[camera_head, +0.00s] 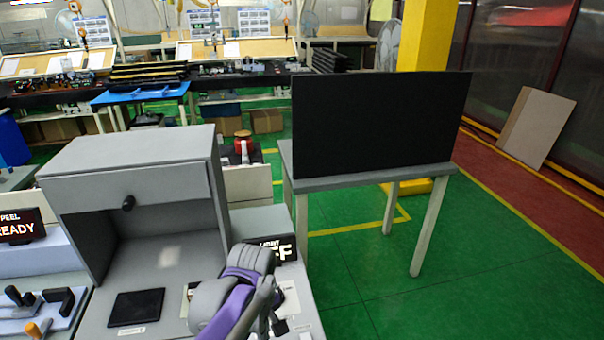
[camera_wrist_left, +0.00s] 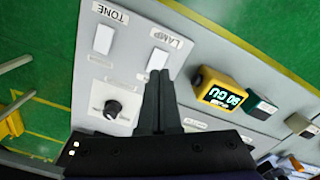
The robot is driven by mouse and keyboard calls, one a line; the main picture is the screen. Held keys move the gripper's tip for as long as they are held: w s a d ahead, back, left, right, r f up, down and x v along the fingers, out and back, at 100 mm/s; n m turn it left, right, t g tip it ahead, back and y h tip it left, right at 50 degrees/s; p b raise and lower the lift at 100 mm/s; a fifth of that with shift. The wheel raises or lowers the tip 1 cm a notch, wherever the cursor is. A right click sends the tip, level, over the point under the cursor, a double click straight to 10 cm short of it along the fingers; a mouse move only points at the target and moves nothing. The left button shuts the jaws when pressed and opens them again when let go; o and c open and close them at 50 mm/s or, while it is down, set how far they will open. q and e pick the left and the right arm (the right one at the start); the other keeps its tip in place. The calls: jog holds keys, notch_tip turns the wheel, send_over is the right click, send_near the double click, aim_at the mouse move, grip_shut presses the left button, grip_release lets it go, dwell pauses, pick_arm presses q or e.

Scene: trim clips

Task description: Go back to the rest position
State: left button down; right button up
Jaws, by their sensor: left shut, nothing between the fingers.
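My left gripper (camera_wrist_left: 158,78) shows in the left wrist view. Its two dark fingers are together with nothing between them, and their tips are beside the white LAMP switch (camera_wrist_left: 157,60) on a grey panel (camera_wrist_left: 128,62). Whether the tips touch the panel I cannot tell. In the head view a grey and purple arm (camera_head: 232,300) of mine rises at the bottom centre over the right part of the grey bench; its gripper is mostly hidden there. My right gripper is in neither view.
A grey open-fronted booth (camera_head: 140,160) stands left of the arm. A table (camera_head: 370,179) with a large black screen (camera_head: 380,123) stands beyond; green floor lies to the right.

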pick_arm(q)
jog(key=s+a+f+m+t, duration=0.3)
jog(key=s+a+m+t, duration=0.2)
jog(key=s+m, duration=0.4)
jog(key=s+a, duration=0.1)
jog(key=s, duration=0.2)
jog(key=shift+s+a+t, duration=0.15)
jog(key=shift+a+t, duration=0.15)
jog(key=shift+t, duration=0.1)
